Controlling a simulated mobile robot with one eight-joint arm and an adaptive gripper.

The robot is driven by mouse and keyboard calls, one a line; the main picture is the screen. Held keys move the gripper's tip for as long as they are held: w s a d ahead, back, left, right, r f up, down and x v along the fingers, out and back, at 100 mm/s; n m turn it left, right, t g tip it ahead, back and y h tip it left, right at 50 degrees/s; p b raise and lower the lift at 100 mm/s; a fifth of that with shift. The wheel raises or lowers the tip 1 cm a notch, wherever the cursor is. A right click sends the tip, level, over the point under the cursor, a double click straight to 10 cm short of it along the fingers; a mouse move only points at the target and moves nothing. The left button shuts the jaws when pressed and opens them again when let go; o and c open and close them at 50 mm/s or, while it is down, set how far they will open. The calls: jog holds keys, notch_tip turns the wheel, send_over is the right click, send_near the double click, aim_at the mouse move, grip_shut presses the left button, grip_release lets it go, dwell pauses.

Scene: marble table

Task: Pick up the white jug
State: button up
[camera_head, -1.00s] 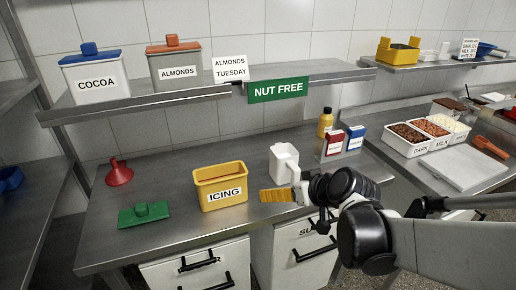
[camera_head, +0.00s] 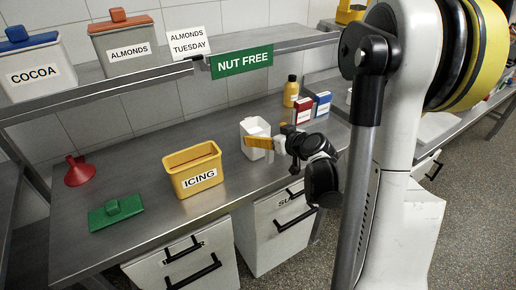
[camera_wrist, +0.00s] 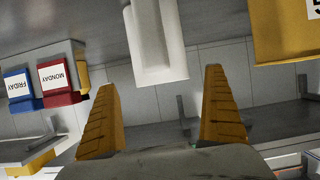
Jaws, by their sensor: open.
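The white jug (camera_head: 253,126) stands on the steel counter, right of the yellow ICING bin. My gripper (camera_head: 266,142) is in front of it, with a yellow finger across the jug's lower part in the head view. In the wrist view my gripper (camera_wrist: 160,80) is open, its two ridged yellow fingers spread wide. The white jug (camera_wrist: 155,40) shows beyond and between the fingertips, cut by the top edge, and nothing is held. The jug's handle cannot be made out.
The yellow ICING bin (camera_head: 192,168) is left of the jug. A yellow bottle (camera_head: 291,92), a red box (camera_head: 303,111) and a blue box (camera_head: 322,103) stand right of and behind it. A green lid (camera_head: 116,213) and red funnel (camera_head: 78,172) lie farther left. A shelf (camera_head: 150,77) runs above.

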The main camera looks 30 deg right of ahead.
aim_at(262, 133)
jog(key=b+x, duration=0.1)
jog(key=x, duration=0.3)
jog(key=shift+w+a+f+b, duration=0.2)
jog(key=shift+w+b, duration=0.1)
jog(key=shift+b, duration=0.1)
jog(key=shift+r, duration=0.1)
jog(key=c, duration=1.5)
jog(key=s+d+r+p, duration=0.2)
jog(key=d+r, duration=0.1)
jog(key=s+d+r+p, duration=0.2)
jog(key=s+d+r, duration=0.1)
jog(key=r, duration=0.1)
jog(key=s+d+r+p, duration=0.2)
jog(key=d+r, duration=0.1)
jog(key=r, duration=0.1)
jog(key=shift+s+p, duration=0.25)
jog(key=shift+p, duration=0.15)
